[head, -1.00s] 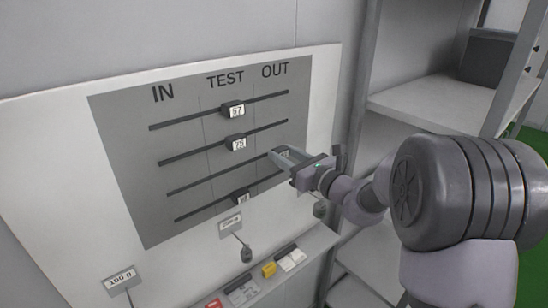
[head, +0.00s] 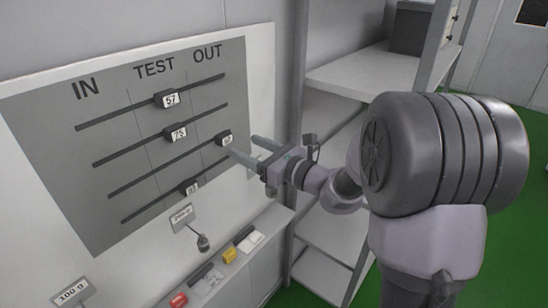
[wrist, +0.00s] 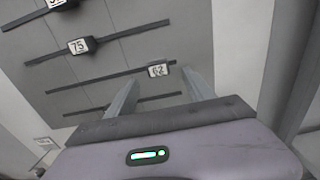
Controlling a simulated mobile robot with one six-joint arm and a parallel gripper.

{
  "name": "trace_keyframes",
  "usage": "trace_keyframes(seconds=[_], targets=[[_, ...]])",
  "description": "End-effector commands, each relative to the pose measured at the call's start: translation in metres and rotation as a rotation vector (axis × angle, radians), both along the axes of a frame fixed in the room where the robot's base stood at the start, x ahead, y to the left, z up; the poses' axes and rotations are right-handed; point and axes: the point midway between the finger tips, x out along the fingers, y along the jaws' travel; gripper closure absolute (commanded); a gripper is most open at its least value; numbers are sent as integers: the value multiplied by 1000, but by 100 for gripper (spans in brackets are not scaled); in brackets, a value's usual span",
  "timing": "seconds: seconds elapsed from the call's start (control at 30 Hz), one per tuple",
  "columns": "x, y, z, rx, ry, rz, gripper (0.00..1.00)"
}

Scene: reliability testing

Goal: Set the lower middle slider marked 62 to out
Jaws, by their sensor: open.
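The slider marked 62 (head: 224,138) is a small black block with a white label. It sits at the right end of the third rail down, in the OUT column of the grey panel (head: 75,215). It also shows in the wrist view (wrist: 157,70). My gripper (head: 244,146) is open and empty, just to the right and in front of this slider. In the wrist view my gripper (wrist: 160,92) has its fingers spread, with slider 62 beyond and between the tips, apart from them.
Slider 57 (head: 165,99), slider 75 (head: 176,133) and a bottom slider (head: 189,187), label unclear, sit in the TEST column. Grey shelves (head: 345,75) stand at right.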

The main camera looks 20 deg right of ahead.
Motion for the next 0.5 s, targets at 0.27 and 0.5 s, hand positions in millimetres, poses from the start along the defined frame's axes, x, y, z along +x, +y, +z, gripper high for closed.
trace_keyframes(seconds=[0.27, 0.5], targets=[[-66, -46, 1, 1, 1, -5, 38], [-85, -57, 0, -1, -1, 0, 38]])
